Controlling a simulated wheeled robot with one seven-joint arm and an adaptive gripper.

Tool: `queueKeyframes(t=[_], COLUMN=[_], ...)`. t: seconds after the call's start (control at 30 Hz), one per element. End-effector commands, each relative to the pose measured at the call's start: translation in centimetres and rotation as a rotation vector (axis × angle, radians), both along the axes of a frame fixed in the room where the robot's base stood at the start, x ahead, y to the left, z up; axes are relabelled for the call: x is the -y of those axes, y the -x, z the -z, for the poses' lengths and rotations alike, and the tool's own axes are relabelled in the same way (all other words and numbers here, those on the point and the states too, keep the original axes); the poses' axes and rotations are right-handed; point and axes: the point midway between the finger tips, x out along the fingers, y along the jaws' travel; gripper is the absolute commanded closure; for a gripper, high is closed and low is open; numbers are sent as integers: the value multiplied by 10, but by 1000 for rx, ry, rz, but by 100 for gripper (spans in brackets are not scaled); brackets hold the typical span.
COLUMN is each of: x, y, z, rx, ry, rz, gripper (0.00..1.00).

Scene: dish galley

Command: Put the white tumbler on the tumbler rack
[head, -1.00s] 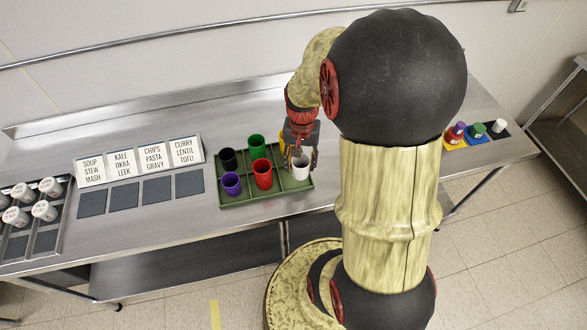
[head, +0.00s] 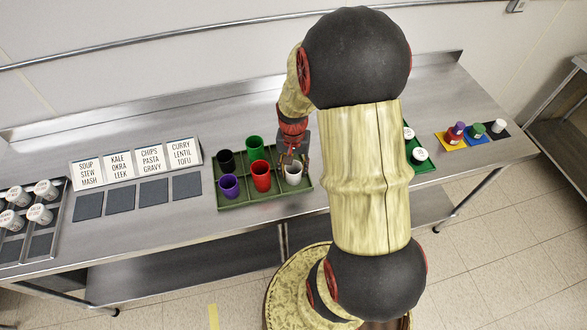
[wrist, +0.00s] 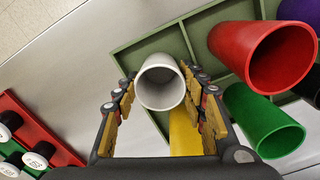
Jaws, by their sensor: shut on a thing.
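The white tumbler (head: 293,175) is upright at the front right compartment of the green compartment rack (head: 236,202). My gripper (head: 294,162) comes down on it from above. In the wrist view my gripper (wrist: 160,80) has a finger on each side of the white tumbler (wrist: 161,88) and is shut on it. I cannot tell whether its base touches the rack floor. Black (head: 226,160), green (head: 255,146), purple (head: 229,186) and red (head: 261,175) tumblers stand in the other compartments. A yellow tumbler (wrist: 184,132) shows partly in the wrist view, mostly hidden behind the gripper.
Left of the rack are label cards (head: 136,164) with dark mats (head: 121,195), then a tray of white-lidded containers (head: 40,214). Right of it, partly behind my arm, a green tray holds white-lidded jars (head: 420,154). Small coloured items (head: 478,131) stand on mats far right.

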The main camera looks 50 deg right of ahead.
Motion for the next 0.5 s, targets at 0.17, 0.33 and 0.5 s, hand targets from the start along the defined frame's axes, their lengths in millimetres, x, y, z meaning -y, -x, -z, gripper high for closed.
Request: queueKeyframes(t=[0.17, 0.33, 0.5], x=[0, 0, 0], y=[0, 0, 0], z=[3, 2, 2], rx=[-1, -1, -1], ry=[-1, -1, -1], rz=[0, 0, 0], gripper=[53, 43, 40])
